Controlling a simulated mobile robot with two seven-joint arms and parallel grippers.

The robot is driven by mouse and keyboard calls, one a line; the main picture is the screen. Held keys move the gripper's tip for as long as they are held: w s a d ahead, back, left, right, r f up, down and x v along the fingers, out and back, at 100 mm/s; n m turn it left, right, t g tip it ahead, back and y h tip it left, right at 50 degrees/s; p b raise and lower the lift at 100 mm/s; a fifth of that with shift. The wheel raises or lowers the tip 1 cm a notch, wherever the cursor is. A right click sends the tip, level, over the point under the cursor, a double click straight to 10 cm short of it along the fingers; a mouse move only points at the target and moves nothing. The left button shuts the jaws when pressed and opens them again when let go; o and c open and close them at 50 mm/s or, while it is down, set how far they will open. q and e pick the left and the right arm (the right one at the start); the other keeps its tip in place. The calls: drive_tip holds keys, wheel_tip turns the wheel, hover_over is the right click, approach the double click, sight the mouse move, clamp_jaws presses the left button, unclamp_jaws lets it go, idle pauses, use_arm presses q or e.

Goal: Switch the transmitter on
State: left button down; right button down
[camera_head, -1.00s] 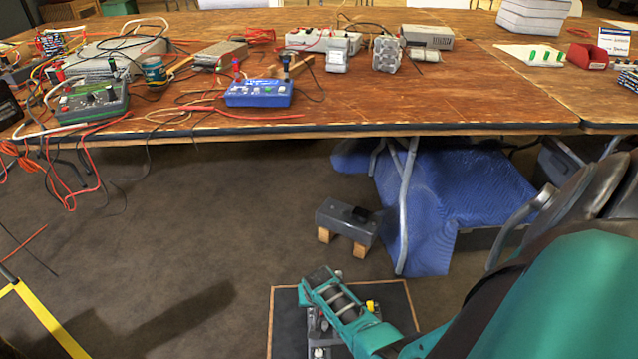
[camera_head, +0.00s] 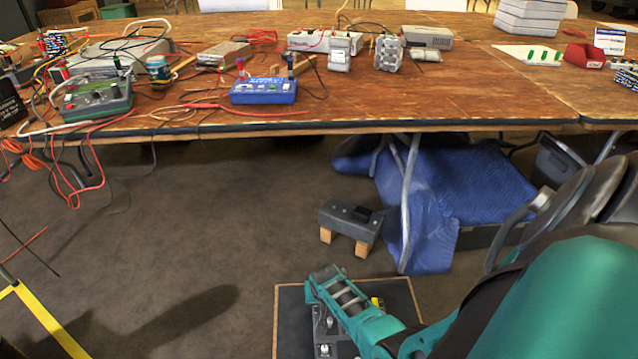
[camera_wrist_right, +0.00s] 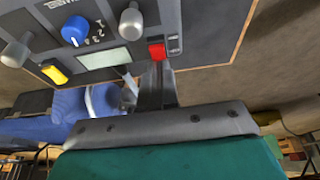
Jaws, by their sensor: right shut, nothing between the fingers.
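The transmitter is a grey box; its panel (camera_wrist_right: 110,25) fills the upper left of the right wrist view. It carries a blue knob (camera_wrist_right: 75,29) with a numbered scale, a yellow switch (camera_wrist_right: 55,74), a red switch (camera_wrist_right: 157,51), a pale blank display (camera_wrist_right: 97,57) and grey knobs. In the head view, the transmitter (camera_head: 323,345) is mostly hidden under my right arm. My right gripper (camera_wrist_right: 157,70) is shut and empty, its fingertips right at the red switch; I cannot tell whether they touch it. My left gripper is not in view.
The transmitter stands on a dark, orange-edged board (camera_head: 290,320) on the floor. A grey device (camera_head: 349,222) on wooden blocks stands beyond it, beside a blue cover (camera_head: 450,190) and table leg. The wooden table (camera_head: 400,105) above holds instruments and cables. Floor to the left is mostly open.

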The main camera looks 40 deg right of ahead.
drive_tip(key=shift+a+f, duration=0.1)
drive_tip(key=shift+a, duration=0.05)
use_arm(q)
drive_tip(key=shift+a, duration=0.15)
use_arm(e)
drive_tip(key=shift+f, duration=0.1)
drive_tip(key=shift+s, duration=0.1)
